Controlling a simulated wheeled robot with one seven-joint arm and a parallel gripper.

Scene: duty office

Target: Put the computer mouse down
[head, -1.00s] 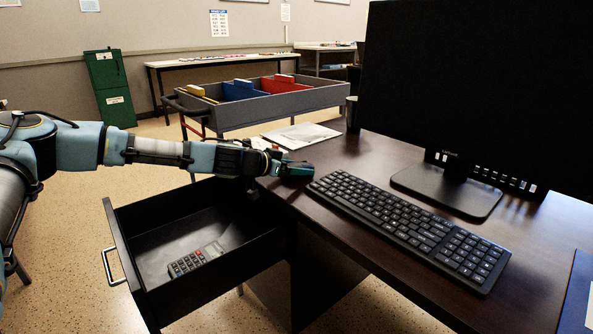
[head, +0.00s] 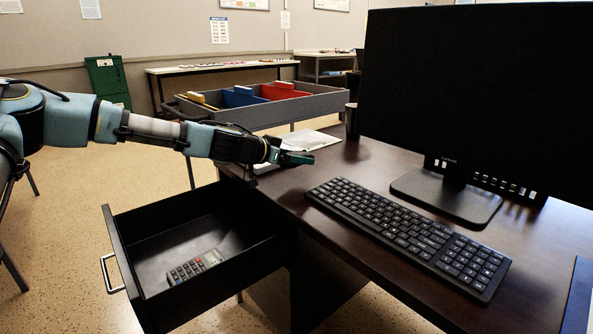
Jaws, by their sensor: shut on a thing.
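My gripper (head: 292,158) reaches in from the left, above the near left corner of the dark desk (head: 345,168). It is shut on a small dark thing, which I take to be the computer mouse. The mouse is mostly hidden by the fingers and hard to tell apart from them. The gripper appears raised a little above the desk top, left of the black keyboard (head: 405,232). No other mouse shows on the desk.
An open black drawer (head: 125,250) with a calculator (head: 195,266) in it juts out below my arm. A monitor (head: 470,90) stands on the desk. White papers (head: 312,140) lie beyond the gripper. A grey cart (head: 265,112) with blue and red bins stands behind.

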